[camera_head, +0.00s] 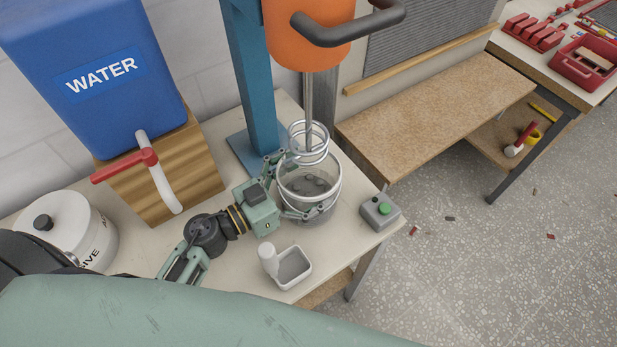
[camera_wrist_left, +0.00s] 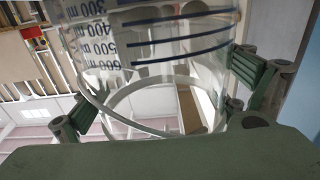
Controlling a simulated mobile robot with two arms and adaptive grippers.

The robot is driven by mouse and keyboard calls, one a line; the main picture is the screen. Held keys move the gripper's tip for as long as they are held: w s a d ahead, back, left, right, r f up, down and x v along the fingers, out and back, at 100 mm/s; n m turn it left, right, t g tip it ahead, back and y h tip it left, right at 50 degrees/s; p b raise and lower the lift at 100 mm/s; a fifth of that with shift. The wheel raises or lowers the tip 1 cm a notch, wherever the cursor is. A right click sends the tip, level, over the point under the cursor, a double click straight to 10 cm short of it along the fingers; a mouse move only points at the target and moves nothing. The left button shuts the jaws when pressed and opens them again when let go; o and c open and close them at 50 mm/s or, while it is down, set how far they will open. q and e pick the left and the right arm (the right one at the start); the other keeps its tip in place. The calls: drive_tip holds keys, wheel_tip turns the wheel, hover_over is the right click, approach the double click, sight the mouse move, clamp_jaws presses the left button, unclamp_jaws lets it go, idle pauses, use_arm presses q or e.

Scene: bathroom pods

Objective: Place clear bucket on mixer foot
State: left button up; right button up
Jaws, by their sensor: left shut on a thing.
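The clear bucket (camera_head: 311,196) stands upright under the mixer's wire whisk (camera_head: 309,143), with grey lumps inside. In the left wrist view the bucket (camera_wrist_left: 160,50) fills the middle and shows dark measuring marks. My left gripper (camera_head: 285,186) is shut around the bucket from the left, with a finger on each side of its wall. The mixer has an orange head (camera_head: 305,35), a blue column (camera_head: 250,75) and a flat blue foot (camera_head: 240,143) on the table. The bucket hides part of the surface below it, so I cannot tell whether its bottom touches the foot. My right gripper is not in view.
A blue water tank (camera_head: 90,105) on a wooden block stands at the left. A white lidded pot (camera_head: 75,228) is near the left edge. A wooden bench (camera_head: 440,110) stands at right.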

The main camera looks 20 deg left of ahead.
sight(285, 194)
use_arm(q)
drive_tip(key=o, duration=1.8)
drive_tip(key=shift+f, duration=0.1)
drive_tip(key=shift+c, duration=0.2)
drive_tip(key=shift+s, duration=0.1)
drive_tip(key=b+v, duration=0.2)
drive_tip(key=v, duration=0.8)
drive_tip(key=shift+s+a+b, duration=0.15)
drive_tip(key=shift+a+b, duration=0.05)
drive_tip(key=shift+b, duration=0.15)
drive_tip(key=shift+v, duration=0.75)
